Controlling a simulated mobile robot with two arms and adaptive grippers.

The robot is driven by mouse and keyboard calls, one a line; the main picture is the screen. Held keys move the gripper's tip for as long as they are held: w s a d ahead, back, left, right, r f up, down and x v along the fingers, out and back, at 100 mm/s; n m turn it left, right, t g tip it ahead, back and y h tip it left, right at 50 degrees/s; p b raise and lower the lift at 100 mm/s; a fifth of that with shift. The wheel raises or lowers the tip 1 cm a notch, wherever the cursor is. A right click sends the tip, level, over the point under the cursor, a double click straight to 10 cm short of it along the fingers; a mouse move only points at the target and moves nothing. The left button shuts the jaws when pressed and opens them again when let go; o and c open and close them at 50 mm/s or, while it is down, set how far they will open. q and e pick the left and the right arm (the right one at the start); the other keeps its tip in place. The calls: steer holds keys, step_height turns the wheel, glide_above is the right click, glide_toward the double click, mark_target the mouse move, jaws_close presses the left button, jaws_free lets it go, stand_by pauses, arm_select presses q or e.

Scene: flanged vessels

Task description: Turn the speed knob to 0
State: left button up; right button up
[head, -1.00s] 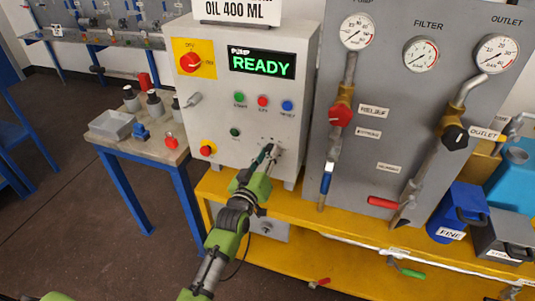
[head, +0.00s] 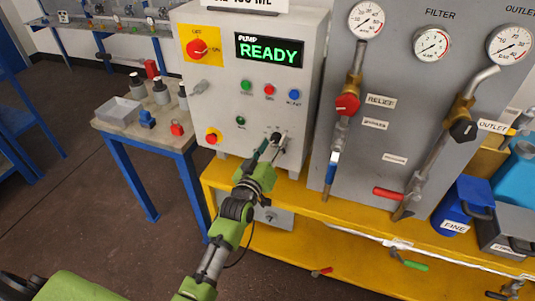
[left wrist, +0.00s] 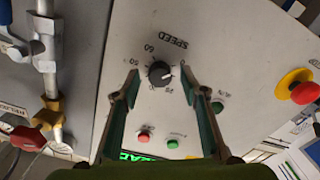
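The speed knob (left wrist: 160,73) is a small black dial on the grey pump panel, under an upside-down SPEED label in the left wrist view. A pale mark shows on the knob's right side; the exact setting is too small to read. In the head view the knob (head: 276,138) sits low on the panel, partly covered by my gripper. My left gripper (left wrist: 160,74) is open, one finger on each side of the knob, with gaps visible. It also shows in the head view (head: 268,148) close to the panel. My right gripper is not in view.
The READY display (head: 269,50), a red rotary switch (head: 197,48) and several buttons are on the same panel. A red emergency button (head: 212,136) is at lower left. The gauge board (head: 400,95) with pipes and valves stands to the right. The yellow bench (head: 310,200) runs below.

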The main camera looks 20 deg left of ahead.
arm_select(q)
steer(key=s, duration=1.1)
steer(key=shift+s+a, duration=0.2)
steer(key=shift+s, duration=0.05)
steer(key=s+d+f+m+g, duration=0.1)
steer(key=s+f+g, duration=0.3)
steer(key=f, duration=0.8)
steer(key=s+d+f+m+g, duration=0.15)
steer(key=s+f, duration=0.35)
steer(key=f, duration=0.7)
steer(key=s+f+m+g, duration=0.1)
steer(key=s+f+g, duration=0.3)
steer(key=f, duration=0.8)
steer(key=s+a+f+m+g, duration=0.1)
steer(key=s+a+f+g, duration=0.1)
steer(key=s+f, duration=0.4)
steer(key=s+a+f+m+g, duration=0.1)
steer(key=s+f, duration=0.6)
steer(key=s, duration=1)
steer(key=s+a+f+m+g, duration=0.1)
steer(key=s+f+g, duration=0.3)
steer(key=s, duration=0.8)
step_height(320, 180, down, 3)
steer(key=shift+s+a+r+m+y, duration=0.15)
steer(key=shift+a+m+y, duration=0.2)
steer(key=shift+a, duration=0.55)
steer(key=shift+g, duration=0.25)
